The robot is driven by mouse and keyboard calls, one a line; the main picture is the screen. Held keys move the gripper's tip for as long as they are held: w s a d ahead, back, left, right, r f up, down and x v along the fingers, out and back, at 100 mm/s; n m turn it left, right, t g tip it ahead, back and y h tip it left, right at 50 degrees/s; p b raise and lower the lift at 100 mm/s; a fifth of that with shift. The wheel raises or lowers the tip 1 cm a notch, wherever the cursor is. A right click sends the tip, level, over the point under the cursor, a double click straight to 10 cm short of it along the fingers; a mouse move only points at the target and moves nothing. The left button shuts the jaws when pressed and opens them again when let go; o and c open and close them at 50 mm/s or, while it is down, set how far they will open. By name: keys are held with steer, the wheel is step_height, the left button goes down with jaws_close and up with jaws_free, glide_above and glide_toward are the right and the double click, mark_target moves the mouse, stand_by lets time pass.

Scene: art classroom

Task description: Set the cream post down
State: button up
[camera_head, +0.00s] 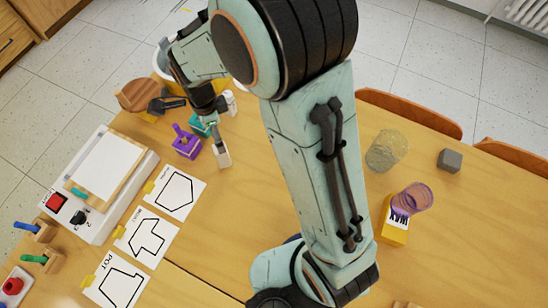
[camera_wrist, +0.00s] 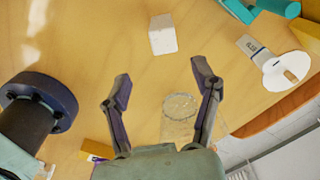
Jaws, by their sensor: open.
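The cream post (camera_wrist: 162,35) is a small pale block on the wooden table, ahead of my fingertips in the wrist view. In the head view the cream post (camera_head: 222,157) sits right of the purple box and beyond the sheets of paper. My gripper (camera_wrist: 161,72) is open, its two dark fingers wide apart with nothing between them. The post lies beyond the fingertips and looks apart from them. In the head view my wrist hangs above the post, but the fingers are hard to make out there.
A purple box (camera_head: 186,147) stands close left of the post. A clear glass (camera_head: 384,152), a grey block (camera_head: 450,160) and a yellow wax box (camera_head: 394,232) are at the right. Outlined sheets (camera_head: 147,237) lie at the left. Bare table lies below the post.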

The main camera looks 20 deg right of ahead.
steer(key=s+d+r+n, duration=0.4)
steer(key=s+r+n, duration=0.1)
steer(key=s+n, duration=0.4)
steer(key=s+d+r+n, duration=0.5)
steer(key=s+r+n, duration=0.1)
steer(key=s+n, duration=0.3)
steer(key=shift+s+y, duration=0.4)
steer(key=shift+s, duration=0.05)
